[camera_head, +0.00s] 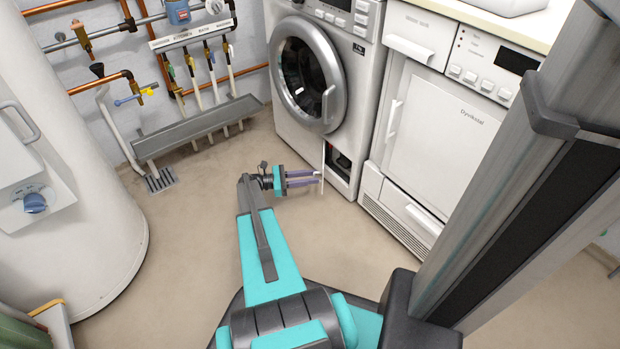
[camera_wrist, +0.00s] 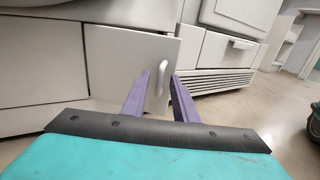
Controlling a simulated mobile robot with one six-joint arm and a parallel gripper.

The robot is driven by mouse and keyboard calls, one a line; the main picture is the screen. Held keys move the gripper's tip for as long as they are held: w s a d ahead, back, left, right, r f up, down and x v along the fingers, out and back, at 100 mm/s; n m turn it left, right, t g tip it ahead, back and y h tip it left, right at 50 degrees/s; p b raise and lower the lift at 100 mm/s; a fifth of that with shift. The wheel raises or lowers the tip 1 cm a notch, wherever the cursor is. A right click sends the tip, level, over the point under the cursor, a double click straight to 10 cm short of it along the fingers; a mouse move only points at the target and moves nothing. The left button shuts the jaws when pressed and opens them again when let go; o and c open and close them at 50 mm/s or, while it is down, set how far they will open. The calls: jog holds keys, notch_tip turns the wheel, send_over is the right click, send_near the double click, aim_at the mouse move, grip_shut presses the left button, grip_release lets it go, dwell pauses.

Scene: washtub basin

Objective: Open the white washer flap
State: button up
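The white washer (camera_head: 290,120) has a small white flap (camera_head: 323,168) low on its front. In the head view the flap stands swung outward, nearly edge-on, beside a dark opening (camera_head: 340,163). In the wrist view the flap's face (camera_wrist: 122,65) fills the centre left, with a pale upright handle (camera_wrist: 162,78) near its right edge. My gripper (camera_head: 320,178) points right at the flap. Its purple fingers show a gap, and in the wrist view the fingertips (camera_wrist: 160,75) lie either side of the handle. I cannot tell whether they touch it.
A second white appliance (camera_head: 440,140) stands close to the right of the washer. A grey drain trough (camera_head: 200,125) and pipes are on the wall at left, with a large white tank (camera_head: 60,180). The floor (camera_head: 190,230) left of my arm is clear.

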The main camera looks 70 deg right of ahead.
grip_shut()
jog(key=shift+a, duration=0.1)
dwell(1.2)
